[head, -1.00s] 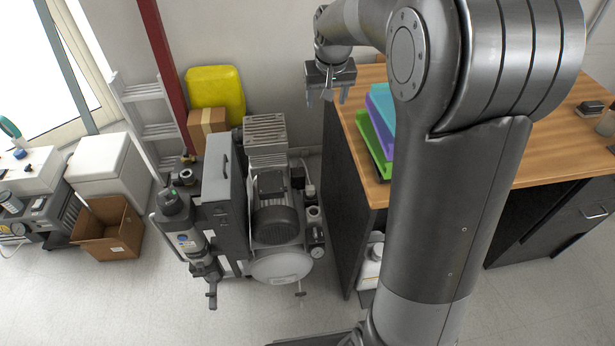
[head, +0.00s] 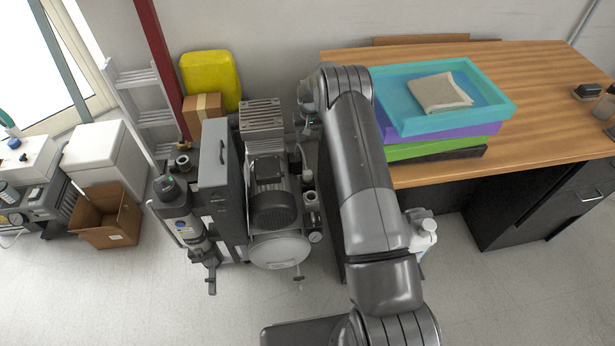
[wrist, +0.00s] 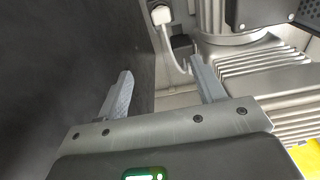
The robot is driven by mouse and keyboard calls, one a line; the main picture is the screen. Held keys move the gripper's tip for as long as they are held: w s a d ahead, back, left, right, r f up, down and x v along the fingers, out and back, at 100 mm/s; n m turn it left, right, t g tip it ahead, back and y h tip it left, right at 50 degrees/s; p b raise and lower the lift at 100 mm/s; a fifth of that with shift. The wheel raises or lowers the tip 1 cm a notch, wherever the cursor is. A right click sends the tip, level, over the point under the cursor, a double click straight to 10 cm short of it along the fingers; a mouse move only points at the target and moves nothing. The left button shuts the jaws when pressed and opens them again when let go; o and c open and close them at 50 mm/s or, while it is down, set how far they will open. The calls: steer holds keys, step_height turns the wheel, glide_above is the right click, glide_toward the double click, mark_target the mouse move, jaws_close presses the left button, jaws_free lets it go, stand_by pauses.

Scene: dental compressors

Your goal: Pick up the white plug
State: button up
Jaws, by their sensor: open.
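A small white plug-like piece (wrist: 160,14) with a pale cord shows at the top of the wrist view, beyond my fingertips. A small pale fitting beside the compressor (head: 272,205), perhaps the same piece, shows in the head view (head: 307,176). My gripper (wrist: 160,74) is open, with nothing between its fingers. The white piece is ahead of the gap between the fingers, apart from both. In the head view my arm hides most of the gripper, which is beside the compressor's right side, near the desk.
A dark panel (wrist: 60,70) lies close along the left of the wrist view. Ribbed compressor metal (wrist: 265,75) is close on the right. The wooden desk (head: 560,130) holds stacked trays (head: 440,125). A cardboard box (head: 105,215) stands on the floor at left.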

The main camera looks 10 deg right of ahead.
glide_above(307, 171)
steer(key=shift+g, duration=0.3)
steer(key=f, duration=1.5)
steer(key=shift+s+d+f, duration=0.15)
steer(key=shift+d+f, duration=0.25)
steer(key=shift+a+f, duration=0.2)
steer(key=shift+f, duration=1.2)
steer(key=shift+a+f, duration=0.15)
steer(key=shift+f, duration=1.2)
steer(key=shift+c, duration=0.3)
steer(key=c, duration=1)
steer(key=shift+r, duration=0.1)
